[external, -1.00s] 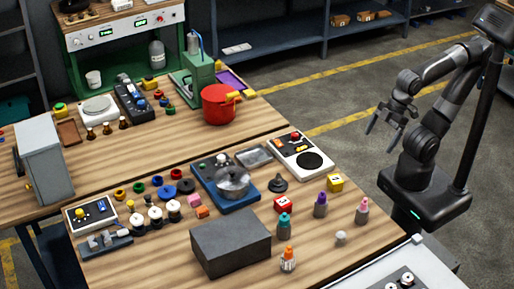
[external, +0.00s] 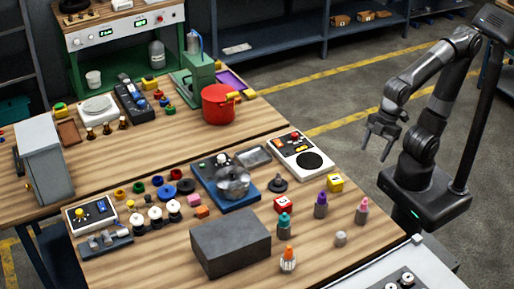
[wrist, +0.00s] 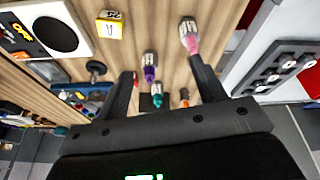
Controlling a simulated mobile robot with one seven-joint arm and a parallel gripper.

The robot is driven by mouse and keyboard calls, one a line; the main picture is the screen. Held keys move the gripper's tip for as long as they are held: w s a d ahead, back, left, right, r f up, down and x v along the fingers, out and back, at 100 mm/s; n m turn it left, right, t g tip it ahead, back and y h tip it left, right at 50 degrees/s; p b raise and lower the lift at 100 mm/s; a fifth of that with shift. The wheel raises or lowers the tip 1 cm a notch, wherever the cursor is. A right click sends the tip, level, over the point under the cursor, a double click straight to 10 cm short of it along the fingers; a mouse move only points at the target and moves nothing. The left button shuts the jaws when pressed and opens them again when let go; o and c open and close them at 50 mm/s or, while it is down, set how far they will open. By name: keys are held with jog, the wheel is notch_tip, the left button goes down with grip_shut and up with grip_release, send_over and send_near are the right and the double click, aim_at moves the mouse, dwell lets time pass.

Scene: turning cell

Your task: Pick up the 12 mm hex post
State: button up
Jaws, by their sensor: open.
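My gripper (external: 376,151) is open and empty, in the air off the right edge of the near wooden table; its two fingers also reach forward in the wrist view (wrist: 160,67). I cannot tell for sure which thing is the 12 mm hex post. A small grey stub (external: 341,239) stands on the table near its front right edge and may be it, but its sides are too small to read. It lies below and left of my gripper in the external view, well apart from it. I cannot make it out in the wrist view, where a finger may hide it.
Bottles with pink (external: 362,211), purple (external: 320,205), teal (external: 284,226) and orange (external: 288,260) tops stand around the stub. A dark grey block (external: 231,243) stands to the left. A yellow cube (external: 335,183) and a white cart top (external: 433,270) are close by.

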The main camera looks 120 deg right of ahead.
aim_at(364, 202)
jog(key=w+a+f+n+g, duration=0.1)
jog(key=w+a+f, duration=0.1)
jog(key=w+a+f+n+g, duration=0.1)
jog(key=w+a+f+n, duration=0.1)
jog(key=w+a, duration=0.1)
jog(key=w+a+f+n+g, duration=0.1)
jog(key=w+a+f+n, duration=0.1)
jog(key=shift+w+a+g, duration=0.3)
jog(key=shift+w+a, duration=0.05)
jog(key=shift+a, duration=0.05)
jog(key=shift+w+a+f, duration=0.1)
jog(key=shift+a+f, duration=0.05)
jog(key=shift+f, duration=0.05)
notch_tip(364, 202, down, 5)
jog(key=shift+f, duration=0.1)
jog(key=shift+d+f, duration=0.2)
jog(key=shift+f, duration=1.15)
jog(key=shift+d+f, duration=0.15)
jog(key=shift+f, duration=1.15)
jog(key=shift+c, duration=0.5)
jog(key=shift+w, duration=0.1)
grip_shut()
